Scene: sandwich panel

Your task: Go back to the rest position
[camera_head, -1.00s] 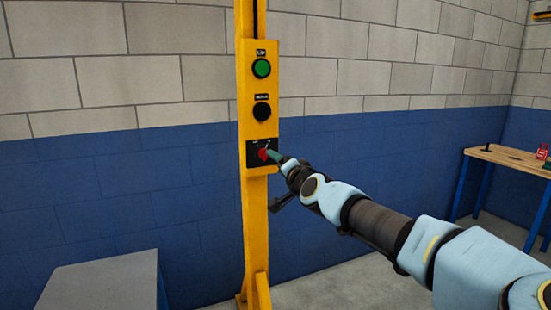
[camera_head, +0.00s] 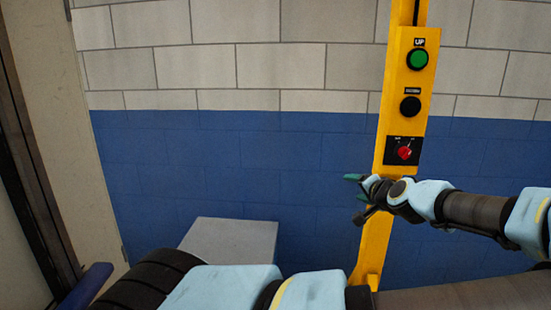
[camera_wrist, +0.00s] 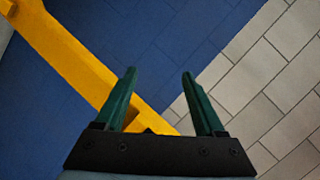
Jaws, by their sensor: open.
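The yellow control post (camera_head: 384,215) stands upright against the wall, right of centre in the head view. It carries a green button (camera_head: 418,59), a black button (camera_head: 410,107) and a red rotary switch (camera_head: 404,152) on a dark plate. My gripper (camera_head: 354,187) is below and left of the switch, in front of the post and touching none of the controls. In the wrist view my gripper (camera_wrist: 158,85) shows two green fingers wide apart with nothing between them. The yellow post (camera_wrist: 80,60) crosses behind them at a slant.
A grey box-like surface (camera_head: 232,240) stands low, left of the post. A pale door-like panel with a dark frame (camera_head: 40,150) is at the far left. The blue and white block wall (camera_head: 240,150) runs behind. Clear room lies between box and post.

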